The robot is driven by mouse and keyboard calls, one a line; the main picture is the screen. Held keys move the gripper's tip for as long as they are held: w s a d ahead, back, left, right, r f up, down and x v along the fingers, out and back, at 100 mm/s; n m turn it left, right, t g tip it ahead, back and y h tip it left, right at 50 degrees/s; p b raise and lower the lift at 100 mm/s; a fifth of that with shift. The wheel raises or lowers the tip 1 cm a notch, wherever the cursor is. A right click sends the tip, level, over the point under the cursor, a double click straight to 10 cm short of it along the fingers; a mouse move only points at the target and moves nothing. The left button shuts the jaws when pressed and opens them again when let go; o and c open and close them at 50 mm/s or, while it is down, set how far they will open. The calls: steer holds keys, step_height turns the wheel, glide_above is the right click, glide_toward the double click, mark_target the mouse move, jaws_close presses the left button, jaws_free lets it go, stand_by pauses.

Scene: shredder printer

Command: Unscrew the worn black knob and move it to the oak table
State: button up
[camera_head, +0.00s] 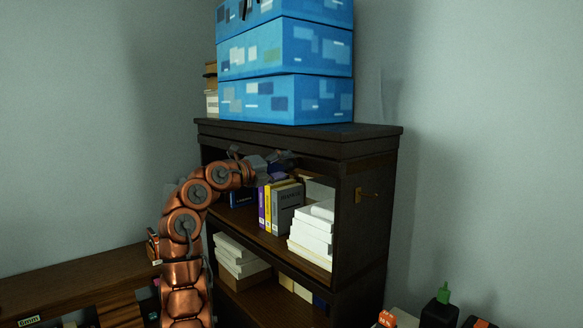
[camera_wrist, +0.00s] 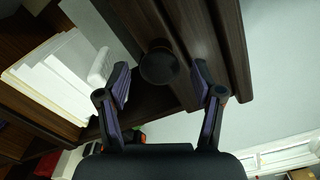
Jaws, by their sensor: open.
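A round black knob (camera_wrist: 158,66) shows in the wrist view, close to the dark wood of the bookcase (camera_wrist: 205,30). My gripper (camera_wrist: 160,72) is open, with one finger on each side of the knob in the picture. Both fingers look apart from it. In the head view my gripper (camera_head: 272,158) is at the upper front of the dark bookcase (camera_head: 300,135), below its top. The knob cannot be made out there. A brown wooden table (camera_head: 75,270) stands at the lower left; I cannot tell if it is the oak table.
Blue patterned boxes (camera_head: 285,50) are stacked on the bookcase. Books (camera_head: 285,208) and white paper stacks (camera_head: 312,235) fill its shelves, and paper (camera_wrist: 60,75) lies left of my fingers in the wrist view.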

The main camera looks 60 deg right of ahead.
steer(key=m, duration=0.6)
stand_by(0.3)
steer(key=shift+x, duration=1.25)
jaws_close()
steer(key=shift+p, duration=0.3)
